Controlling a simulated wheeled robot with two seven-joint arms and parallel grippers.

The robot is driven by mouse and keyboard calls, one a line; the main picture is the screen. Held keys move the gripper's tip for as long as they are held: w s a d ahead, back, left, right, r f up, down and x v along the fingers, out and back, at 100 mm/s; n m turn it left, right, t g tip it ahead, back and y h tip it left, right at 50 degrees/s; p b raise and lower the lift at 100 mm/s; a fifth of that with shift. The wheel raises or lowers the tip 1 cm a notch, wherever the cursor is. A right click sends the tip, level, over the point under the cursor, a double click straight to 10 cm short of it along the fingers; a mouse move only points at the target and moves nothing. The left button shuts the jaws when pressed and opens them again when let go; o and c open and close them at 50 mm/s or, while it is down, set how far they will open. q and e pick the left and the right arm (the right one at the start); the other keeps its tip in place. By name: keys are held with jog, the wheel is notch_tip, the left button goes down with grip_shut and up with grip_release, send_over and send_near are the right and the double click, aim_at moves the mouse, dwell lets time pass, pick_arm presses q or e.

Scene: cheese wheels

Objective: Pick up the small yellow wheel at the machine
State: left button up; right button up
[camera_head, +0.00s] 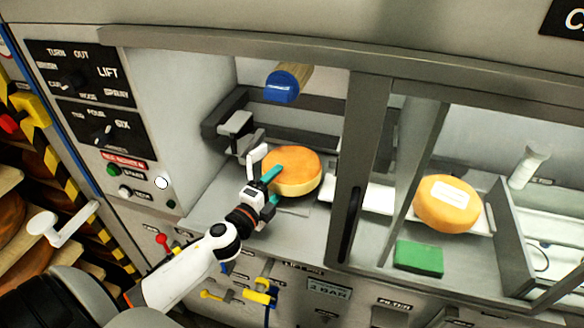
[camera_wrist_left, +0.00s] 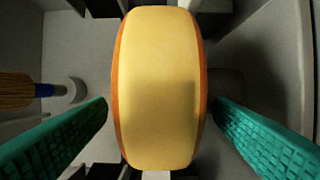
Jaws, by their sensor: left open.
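A yellow cheese wheel (camera_head: 297,170) with an orange face sits inside the machine's left bay. My left gripper (camera_head: 273,187) is at its near left side, with its teal fingers open. In the left wrist view the wheel (camera_wrist_left: 160,70) shows edge-on, a yellow band with orange rims. It lies between the two open teal fingers of the left gripper (camera_wrist_left: 160,110), with a visible gap on each side. The wheel's far side is hidden. My right gripper is not in view.
A second yellow wheel (camera_head: 441,217) with a white label sits in the right bay, behind a green block (camera_head: 419,259). A grey upright frame (camera_head: 357,160) divides the bays. A grey clamp-like part (camera_head: 236,124) stands behind left.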

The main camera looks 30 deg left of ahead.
pick_arm(q)
jog(key=shift+c, duration=0.3)
jog(key=shift+s, duration=0.1)
jog(key=c, duration=1.5)
jog(key=shift+r, duration=0.2)
grip_shut()
